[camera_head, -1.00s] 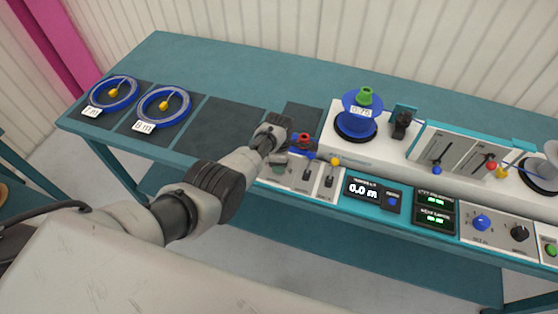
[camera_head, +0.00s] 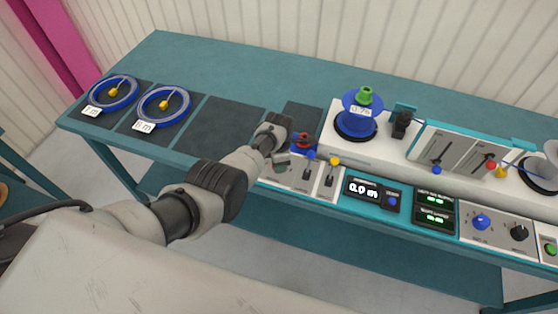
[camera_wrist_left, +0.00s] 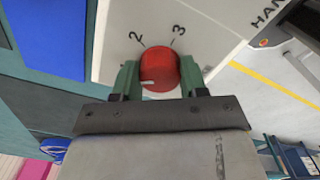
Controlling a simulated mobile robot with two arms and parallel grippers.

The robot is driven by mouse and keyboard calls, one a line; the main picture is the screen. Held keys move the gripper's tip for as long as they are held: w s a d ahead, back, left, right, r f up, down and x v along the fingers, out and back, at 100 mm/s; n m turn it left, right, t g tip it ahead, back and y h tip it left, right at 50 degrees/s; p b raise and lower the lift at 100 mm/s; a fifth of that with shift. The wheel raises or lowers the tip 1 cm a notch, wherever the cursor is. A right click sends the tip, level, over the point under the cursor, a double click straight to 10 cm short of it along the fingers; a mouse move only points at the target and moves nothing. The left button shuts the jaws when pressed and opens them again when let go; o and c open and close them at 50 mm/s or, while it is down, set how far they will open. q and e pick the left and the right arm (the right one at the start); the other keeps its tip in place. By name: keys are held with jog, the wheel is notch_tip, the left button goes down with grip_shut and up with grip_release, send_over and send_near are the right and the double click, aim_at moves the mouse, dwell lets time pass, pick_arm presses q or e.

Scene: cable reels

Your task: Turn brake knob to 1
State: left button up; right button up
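The red round brake knob (camera_wrist_left: 159,68) shows in the left wrist view on a white panel (camera_wrist_left: 118,38) with printed numbers 2 and 3 above it. Its white pointer mark faces left and slightly down, near the left finger. No number 1 is visible; the finger covers that side. My left gripper (camera_wrist_left: 160,78) has its green fingers on both sides of the knob, close against it. In the head view my left gripper (camera_head: 280,158) is at the left end of the console and hides the knob. My right gripper is not in view.
A red and blue part (camera_head: 303,140) sits beside the gripper. Levers (camera_head: 333,163), a length display (camera_head: 363,189) and a blue reel (camera_head: 359,115) stand to the right. Two blue cable coils (camera_head: 164,105) lie at the left on the teal bench (camera_head: 230,75). A dark mat (camera_head: 222,128) is empty.

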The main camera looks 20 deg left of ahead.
pick_arm(q)
jog(key=o, duration=0.5)
jog(key=shift+a, duration=0.1)
jog(key=shift+c, duration=0.2)
notch_tip(320, 180, up, 10)
jog(key=shift+f+p, duration=0.25)
jog(key=shift+p, duration=1)
jog(key=shift+r, duration=0.7)
